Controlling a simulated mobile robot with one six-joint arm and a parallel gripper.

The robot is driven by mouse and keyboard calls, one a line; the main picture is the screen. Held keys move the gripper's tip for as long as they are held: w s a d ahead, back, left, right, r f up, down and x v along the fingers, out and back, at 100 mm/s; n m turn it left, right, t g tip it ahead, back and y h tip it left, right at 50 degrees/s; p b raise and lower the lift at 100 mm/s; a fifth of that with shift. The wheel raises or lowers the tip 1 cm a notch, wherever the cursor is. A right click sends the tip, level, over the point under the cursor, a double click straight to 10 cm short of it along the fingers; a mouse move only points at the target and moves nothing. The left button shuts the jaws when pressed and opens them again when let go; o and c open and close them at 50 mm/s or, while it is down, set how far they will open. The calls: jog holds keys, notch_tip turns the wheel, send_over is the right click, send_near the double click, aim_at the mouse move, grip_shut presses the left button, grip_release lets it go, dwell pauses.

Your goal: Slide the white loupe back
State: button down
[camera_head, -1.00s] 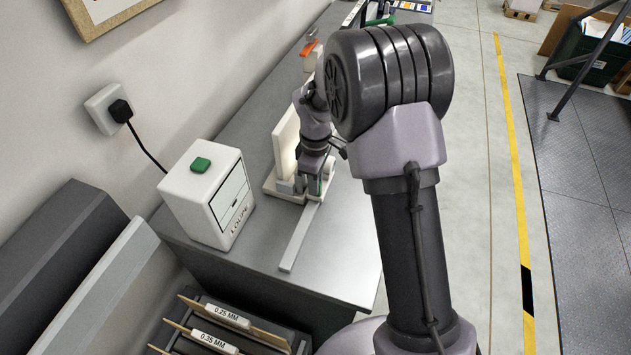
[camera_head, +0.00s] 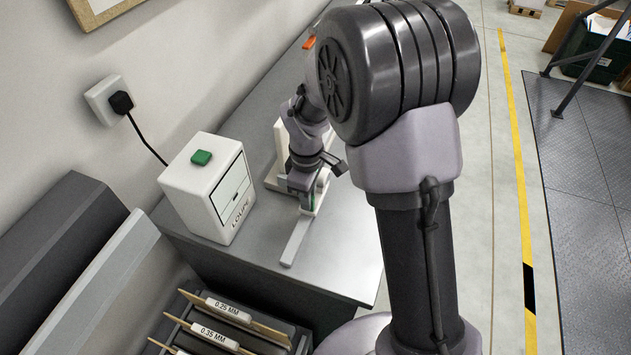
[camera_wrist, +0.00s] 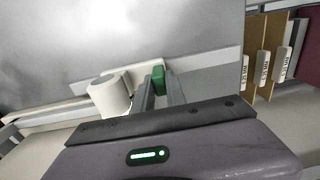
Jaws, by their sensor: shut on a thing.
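The white loupe (camera_wrist: 108,95) shows in the wrist view as a short white cylinder, just left of my gripper's fingers. My gripper (camera_wrist: 161,86) is shut on a green tab (camera_wrist: 158,80) beside the loupe. In the head view my gripper (camera_head: 306,190) is low over the bench at a flat grey rail (camera_head: 295,243), and the loupe itself is hidden behind my arm. The rail's near end is bare. It also runs past the fingers in the wrist view (camera_wrist: 215,62).
A white box marked LOUPE (camera_head: 203,192) with a green button stands left of the rail. An upright cream panel (camera_head: 281,150) is behind my gripper. Slotted dividers with size labels (camera_head: 228,312) sit below the bench's near edge. The bench (camera_head: 340,240) right of the rail is clear.

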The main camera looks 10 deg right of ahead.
jog(key=s+a, duration=0.2)
jog(key=s, duration=0.1)
jog(key=s+a+b, duration=0.1)
jog(key=s+a, duration=0.1)
jog(key=s, duration=0.2)
jog(key=s+a, duration=0.3)
jog(key=shift+s, duration=0.2)
jog(key=c, duration=1.8)
grip_release()
jog(key=o, duration=0.4)
jog(key=shift+s+a, duration=0.1)
jog(key=shift+s, duration=0.05)
jog(key=shift+o, duration=0.2)
jog(key=shift+r, duration=0.1)
notch_tip(320, 180, up, 17)
jog(key=p, duration=0.6)
jog(key=shift+r, duration=0.1)
